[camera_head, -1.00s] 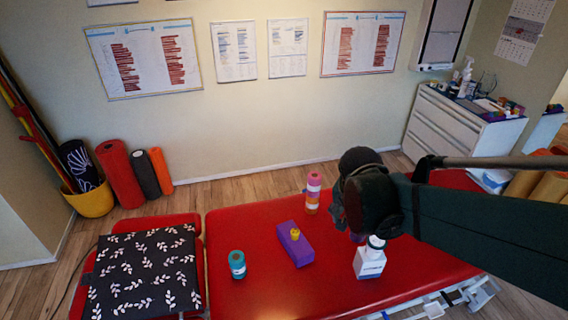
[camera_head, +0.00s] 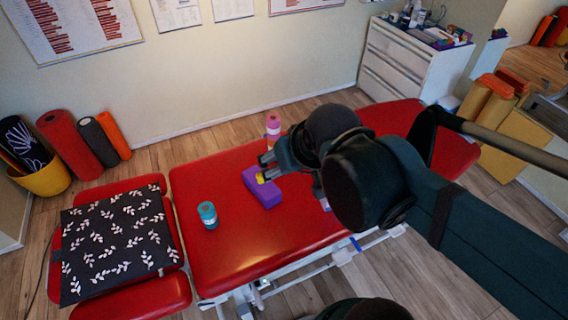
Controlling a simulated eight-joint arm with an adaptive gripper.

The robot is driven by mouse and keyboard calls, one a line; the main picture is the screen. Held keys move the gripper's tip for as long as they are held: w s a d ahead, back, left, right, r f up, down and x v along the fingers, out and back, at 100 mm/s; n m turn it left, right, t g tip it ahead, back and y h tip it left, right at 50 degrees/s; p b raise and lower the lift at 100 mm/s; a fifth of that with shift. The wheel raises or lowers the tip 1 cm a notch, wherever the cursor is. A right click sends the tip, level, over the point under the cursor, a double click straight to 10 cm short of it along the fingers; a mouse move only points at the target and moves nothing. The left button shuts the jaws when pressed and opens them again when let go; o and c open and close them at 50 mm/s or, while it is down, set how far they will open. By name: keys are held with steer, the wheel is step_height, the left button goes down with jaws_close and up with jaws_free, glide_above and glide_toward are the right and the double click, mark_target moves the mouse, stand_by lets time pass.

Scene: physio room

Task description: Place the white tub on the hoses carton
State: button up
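My gripper (camera_head: 265,168) reaches left over the red treatment table, its two fingers apart. Its tips are by a small yellow item on the purple block (camera_head: 264,192); I cannot tell whether they touch it. I see nothing held between the fingers. No white tub can be made out now; the area behind my arm is hidden. A small pale patch (camera_head: 325,204) shows under my arm, possibly part of the white-and-blue box seen earlier, perhaps the hoses carton. Its label cannot be read.
The red table (camera_head: 240,250) has free room at its front left. A teal roll (camera_head: 208,215) stands at left, and a pink-and-white stack (camera_head: 273,128) stands behind the gripper.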

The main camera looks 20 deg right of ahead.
steer(key=shift+s+a+r+n, duration=0.3)
steer(key=shift+a+n, duration=0.1)
steer(key=shift+a, duration=0.1)
steer(key=shift+f, duration=0.15)
